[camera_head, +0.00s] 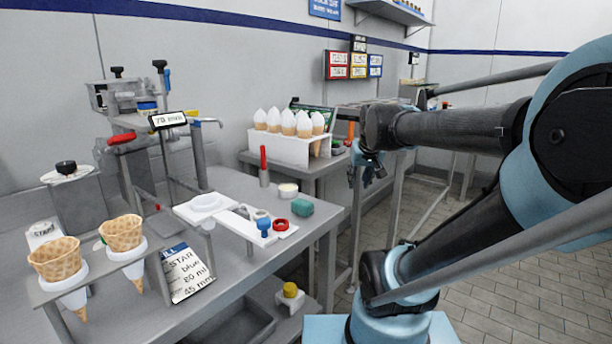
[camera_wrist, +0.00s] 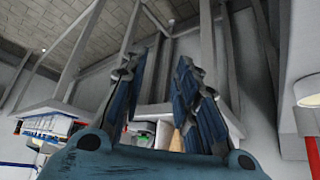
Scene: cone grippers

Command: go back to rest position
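My gripper (camera_head: 366,172) hangs at the end of my blue and black arm, to the right of the metal work tables in the head view. In the wrist view, the two blue fingers of my gripper (camera_wrist: 166,85) stand apart with a gap between them. Nothing is held between them. In the head view the gripper is small and partly dark against the table legs behind it. It appears clear of the tables.
A steel table (camera_head: 230,190) holds two waffle cones (camera_head: 122,232) in a stand at front left, plus small tools. A white rack (camera_head: 284,148) of several filled cones stands on a table behind. Tiled floor (camera_head: 530,300) lies open at right.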

